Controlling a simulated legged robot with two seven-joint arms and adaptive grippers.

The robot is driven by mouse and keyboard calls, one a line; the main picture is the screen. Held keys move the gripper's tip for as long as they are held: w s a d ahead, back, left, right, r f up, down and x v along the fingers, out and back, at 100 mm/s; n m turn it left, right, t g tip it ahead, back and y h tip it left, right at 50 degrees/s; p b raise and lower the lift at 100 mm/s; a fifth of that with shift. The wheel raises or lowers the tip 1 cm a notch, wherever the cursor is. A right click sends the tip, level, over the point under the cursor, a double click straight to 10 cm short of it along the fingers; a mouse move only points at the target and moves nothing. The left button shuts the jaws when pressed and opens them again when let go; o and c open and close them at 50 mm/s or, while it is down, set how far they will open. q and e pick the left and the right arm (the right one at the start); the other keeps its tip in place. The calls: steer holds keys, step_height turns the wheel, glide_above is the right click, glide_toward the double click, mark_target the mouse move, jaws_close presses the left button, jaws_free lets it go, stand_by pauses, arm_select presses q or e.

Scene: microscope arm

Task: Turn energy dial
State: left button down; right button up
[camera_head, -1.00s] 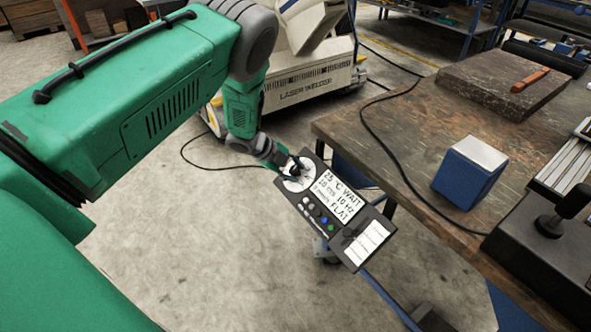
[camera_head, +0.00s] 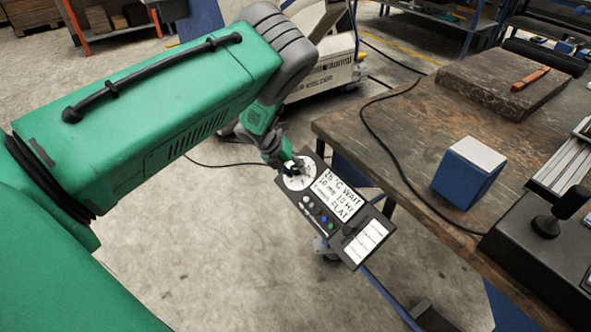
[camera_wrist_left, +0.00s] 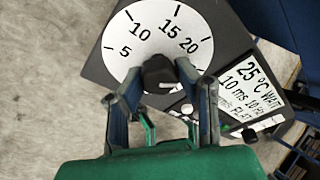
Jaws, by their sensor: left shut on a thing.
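The energy dial is a black knob (camera_wrist_left: 159,74) on a round white scale marked 5, 10, 15, 20, seen in the left wrist view. The scale (camera_head: 296,183) sits at the upper left end of a black control panel (camera_head: 340,240) in the head view. The panel has a white display (camera_head: 338,195), coloured buttons and a second black knob. My left gripper (camera_wrist_left: 160,88) is shut on the dial knob, one finger on each side. In the head view the left gripper (camera_head: 291,172) covers most of the knob. My right gripper is not in view.
A wooden workbench (camera_head: 400,130) stands right of the panel, with a blue box (camera_head: 468,172) on it and a black cable across it. A laser welder (camera_head: 335,70) stands behind my left arm. Bare concrete floor lies left of the panel.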

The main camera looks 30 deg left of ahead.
arm_select(q)
steer(key=shift+w+a+r+m+y, duration=0.1)
steer(key=shift+a+m+y, duration=0.05)
steer(key=shift+m, duration=0.5)
steer(key=shift+w+a+r+m+y, duration=0.1)
steer(key=shift+m+y, duration=0.05)
steer(key=shift+m, duration=0.5)
steer(key=c, duration=1.4)
jaws_free()
steer(key=shift+o, duration=1)
steer(key=shift+s+f, duration=0.1)
steer(key=v, duration=1.2)
